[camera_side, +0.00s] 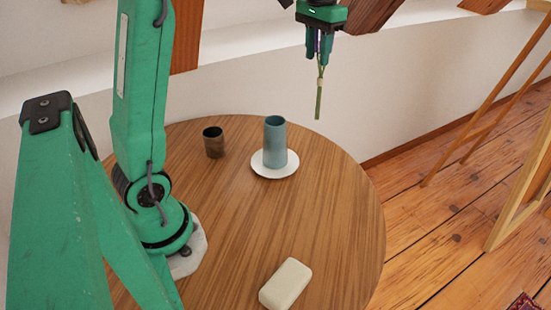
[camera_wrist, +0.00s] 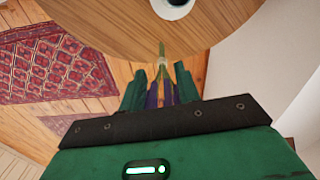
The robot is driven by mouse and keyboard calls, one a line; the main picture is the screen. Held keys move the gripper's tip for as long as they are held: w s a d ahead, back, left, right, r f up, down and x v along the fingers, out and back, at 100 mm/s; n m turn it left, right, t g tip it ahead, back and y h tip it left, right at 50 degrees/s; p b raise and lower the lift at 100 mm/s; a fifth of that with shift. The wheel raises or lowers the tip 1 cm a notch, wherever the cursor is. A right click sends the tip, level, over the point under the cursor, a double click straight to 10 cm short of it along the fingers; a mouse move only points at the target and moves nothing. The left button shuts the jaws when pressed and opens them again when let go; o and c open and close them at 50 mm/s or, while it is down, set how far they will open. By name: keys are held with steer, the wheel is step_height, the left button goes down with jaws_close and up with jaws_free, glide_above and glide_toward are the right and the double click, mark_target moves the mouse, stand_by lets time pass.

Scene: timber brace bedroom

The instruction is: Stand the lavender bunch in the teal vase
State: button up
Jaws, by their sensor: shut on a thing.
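My gripper (camera_side: 320,42) is at the top of the side view, shut on the lavender bunch (camera_side: 319,95). The bunch hangs nearly upright, with its green stems pointing down and a pale tie around them; the fingers hide part of its purple heads. The bunch also shows between the fingers in the wrist view (camera_wrist: 162,50). The teal vase (camera_side: 275,143) stands upright on a white saucer (camera_side: 287,173) on the round table. The stem ends are above the vase's height and to its right in the side view, apart from it.
A dark brown cup (camera_side: 213,142) stands left of the vase on the wooden table (camera_side: 325,210). A cream rounded block (camera_side: 285,285) lies near the front. A wooden easel-like frame (camera_side: 500,90) stands on the floor at right. A red patterned rug (camera_wrist: 50,65) shows in the wrist view.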

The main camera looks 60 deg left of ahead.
steer(key=s+a+f+n, duration=0.4)
steer(key=s+a+n, duration=0.4)
steer(key=s, duration=0.2)
steer(key=s+a+f+n, duration=0.5)
steer(key=s+a+n, duration=0.3)
steer(key=s, duration=0.3)
steer(key=shift+s+a+f+n, duration=0.2)
steer(key=shift+a+n, duration=0.1)
steer(key=shift+a, duration=0.2)
steer(key=shift+f, duration=2.6)
steer(key=o, duration=1)
steer(key=shift+c, duration=0.2)
